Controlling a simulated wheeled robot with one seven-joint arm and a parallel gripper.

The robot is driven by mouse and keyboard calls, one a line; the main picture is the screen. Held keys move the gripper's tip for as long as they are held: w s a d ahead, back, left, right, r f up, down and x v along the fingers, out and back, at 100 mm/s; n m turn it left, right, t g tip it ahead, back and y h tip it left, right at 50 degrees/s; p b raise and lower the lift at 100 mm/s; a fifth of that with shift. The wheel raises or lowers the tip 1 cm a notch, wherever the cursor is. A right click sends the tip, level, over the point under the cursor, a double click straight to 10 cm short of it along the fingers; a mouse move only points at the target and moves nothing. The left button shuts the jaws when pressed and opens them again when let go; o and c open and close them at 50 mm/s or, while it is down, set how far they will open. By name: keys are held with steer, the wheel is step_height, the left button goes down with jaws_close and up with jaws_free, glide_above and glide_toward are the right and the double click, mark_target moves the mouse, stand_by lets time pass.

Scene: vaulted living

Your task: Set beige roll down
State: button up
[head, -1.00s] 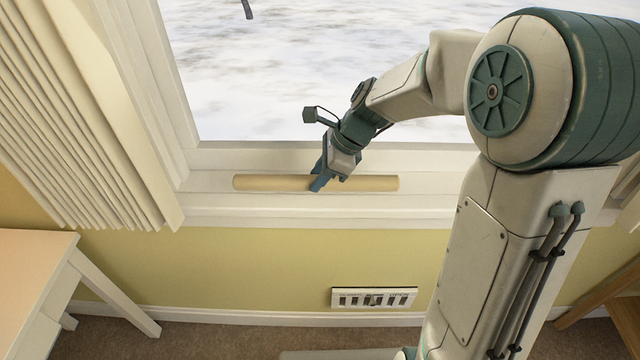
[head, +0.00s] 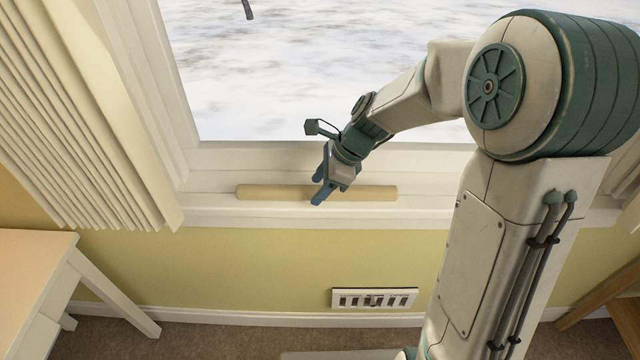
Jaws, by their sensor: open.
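The beige roll (head: 275,192) is a long, plain cylinder lying lengthwise on the white window sill (head: 215,208). The jaws are open, and one finger crosses in front of the roll. The fingers and wrist hide a short stretch of the roll's middle. I cannot tell whether a finger touches it.
The window pane (head: 300,70) rises behind the sill. Pleated curtains (head: 75,120) hang at the left. A table (head: 35,265) stands at lower left, and a wall vent (head: 374,298) sits below the sill. The sill is clear at both ends of the roll.

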steer(key=w+p+v, duration=0.1)
steer(key=v, duration=1)
steer(key=s+d+n+t+h, duration=0.1)
steer(key=s+d+n, duration=0.3)
steer(key=s+n, duration=0.5)
steer(key=s+d+f+n+t+h, duration=0.1)
steer(key=s+d+n+h, duration=0.3)
steer(key=s+n, duration=0.5)
steer(key=shift+s+d+f+h, duration=0.15)
steer(key=shift+d+f+h, duration=0.05)
steer(key=shift+d+h, duration=0.1)
